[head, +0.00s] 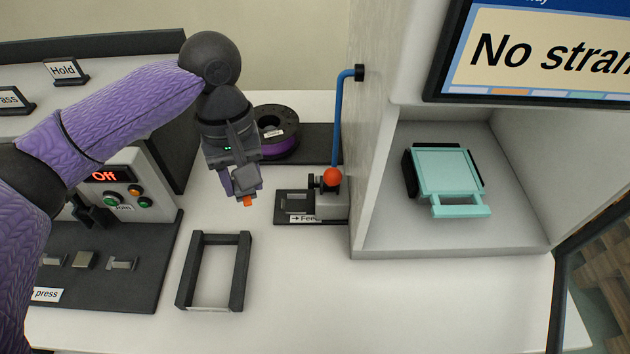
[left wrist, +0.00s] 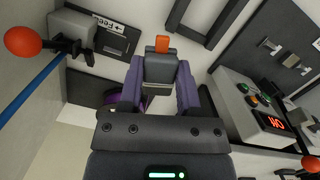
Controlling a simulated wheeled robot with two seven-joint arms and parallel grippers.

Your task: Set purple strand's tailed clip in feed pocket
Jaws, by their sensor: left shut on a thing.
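My left gripper (head: 240,184) points down over the worktop and is shut on a grey clip with an orange end (head: 247,201). In the left wrist view the clip (left wrist: 160,66) sits between the two purple fingers, its orange end pointing away from the gripper. The dark feed block (head: 292,206), labelled Feed, lies just right of the gripper; the clip is apart from it. The feed block (left wrist: 112,40) also shows at the upper left of the left wrist view. The purple spool (head: 284,146) stands behind the gripper, partly hidden by it. I cannot make out a strand. My right gripper is out of view.
A red-knobbed lever (head: 332,176) and blue tube (head: 338,115) rise beside the feed block. A dark open frame (head: 240,270) lies in front. A control box reading Off (head: 105,175) stands left. A bay with a turquoise tray (head: 447,172) is at right.

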